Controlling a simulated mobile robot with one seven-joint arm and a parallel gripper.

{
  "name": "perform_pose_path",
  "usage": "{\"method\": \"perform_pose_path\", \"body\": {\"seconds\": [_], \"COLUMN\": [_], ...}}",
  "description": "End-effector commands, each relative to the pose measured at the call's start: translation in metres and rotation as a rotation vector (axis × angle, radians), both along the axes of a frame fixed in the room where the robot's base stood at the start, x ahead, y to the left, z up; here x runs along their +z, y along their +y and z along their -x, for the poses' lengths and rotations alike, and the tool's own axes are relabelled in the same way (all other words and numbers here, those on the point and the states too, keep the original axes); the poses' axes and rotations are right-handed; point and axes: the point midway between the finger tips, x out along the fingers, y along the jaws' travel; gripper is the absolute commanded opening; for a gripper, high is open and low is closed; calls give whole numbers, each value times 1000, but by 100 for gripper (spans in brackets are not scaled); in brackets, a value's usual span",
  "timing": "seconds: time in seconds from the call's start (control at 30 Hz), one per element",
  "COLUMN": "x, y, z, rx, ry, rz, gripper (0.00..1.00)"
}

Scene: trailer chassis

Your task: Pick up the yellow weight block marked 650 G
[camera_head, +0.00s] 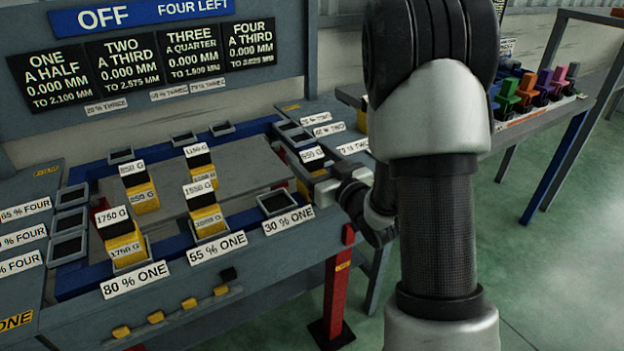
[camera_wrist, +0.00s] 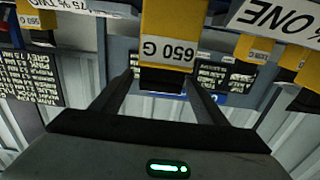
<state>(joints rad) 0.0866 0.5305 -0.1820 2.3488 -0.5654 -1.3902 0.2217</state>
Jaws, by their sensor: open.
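The yellow weight block marked 650 G (camera_wrist: 172,24) shows close up in the wrist view, upside down in the picture, with its white label and dark end toward my gripper. My gripper (camera_wrist: 160,80) is open, with one finger on each side of the block's dark end. I cannot tell whether the fingers touch it. In the head view, a block with a black top and a partly readable label (camera_head: 312,154) stands at the right end of the bench, beside my gripper (camera_head: 322,186). My arm hides part of that area.
Other yellow blocks stand on the bench, including one marked 1750 G (camera_head: 122,240). An empty square pocket (camera_head: 275,203) lies by the 30 % ONE label. A display board (camera_head: 150,50) rises behind. Colored items stand on a side table (camera_head: 525,112) at right.

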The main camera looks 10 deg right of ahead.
Motion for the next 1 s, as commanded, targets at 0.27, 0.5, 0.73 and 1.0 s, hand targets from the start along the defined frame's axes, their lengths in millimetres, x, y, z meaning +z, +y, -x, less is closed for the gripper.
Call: {"method": "perform_pose_path", "body": {"seconds": [0.27, 0.5, 0.73, 1.0], "x": [1, 1, 1, 1], "y": [12, 12, 12, 12], "z": [-34, -36, -36, -35], "rx": [1, 0, 0, 1], "ry": [-1, 0, 0, -1], "rz": [1, 1, 1, 2], "gripper": [67, 67, 30, 0]}}
